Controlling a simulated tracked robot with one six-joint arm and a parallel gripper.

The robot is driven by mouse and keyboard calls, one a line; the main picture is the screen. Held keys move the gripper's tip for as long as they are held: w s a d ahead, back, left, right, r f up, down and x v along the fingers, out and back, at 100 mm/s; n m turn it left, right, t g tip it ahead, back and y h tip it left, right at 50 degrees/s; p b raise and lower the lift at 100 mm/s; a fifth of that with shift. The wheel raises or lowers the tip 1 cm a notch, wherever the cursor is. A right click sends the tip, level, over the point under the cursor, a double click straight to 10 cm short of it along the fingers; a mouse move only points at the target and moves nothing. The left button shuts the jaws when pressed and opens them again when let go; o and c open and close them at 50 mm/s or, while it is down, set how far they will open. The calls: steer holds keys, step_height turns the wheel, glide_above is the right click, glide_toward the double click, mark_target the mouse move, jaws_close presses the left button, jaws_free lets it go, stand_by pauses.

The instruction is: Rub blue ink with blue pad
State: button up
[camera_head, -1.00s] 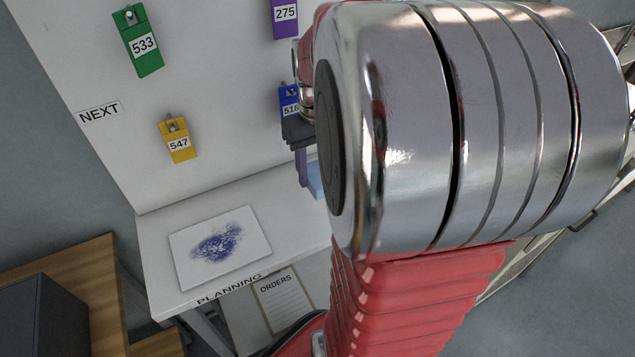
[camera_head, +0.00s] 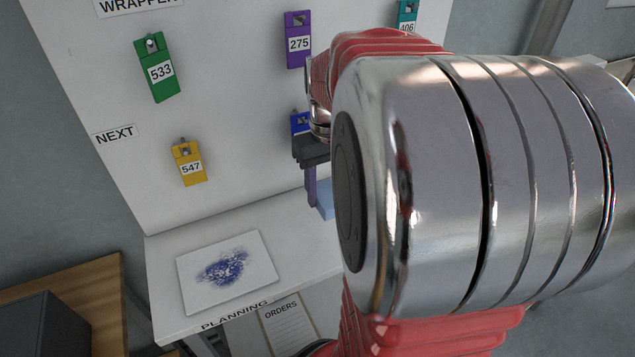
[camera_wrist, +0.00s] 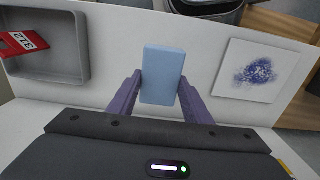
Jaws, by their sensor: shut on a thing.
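The blue ink (camera_head: 223,267) is a speckled dark blue smear on a white sheet (camera_head: 256,284) that lies on the white shelf. In the wrist view the ink (camera_wrist: 257,73) is at the right. The light blue pad (camera_wrist: 163,75) is a block between the purple fingers of my gripper (camera_wrist: 160,92), which is shut on it. In the head view my gripper (camera_head: 318,190) is right of the sheet, with part of the pad (camera_head: 326,201) showing. The pad is apart from the ink. My arm hides the shelf's right part in the head view.
A grey tray (camera_wrist: 84,45) with a red tag (camera_wrist: 20,42) is at the left in the wrist view. Green (camera_head: 157,68), yellow (camera_head: 188,165) and purple (camera_head: 298,40) tags hang on the upright white board. An orders sheet (camera_head: 287,325) is below the shelf edge.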

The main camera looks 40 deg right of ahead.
steer(key=shift+m, duration=0.6)
steer(key=a, duration=0.1)
steer(key=a+f, duration=0.1)
steer(key=a, duration=0.3)
steer(key=shift+w+f, duration=0.15)
steer(key=shift+w, duration=0.1)
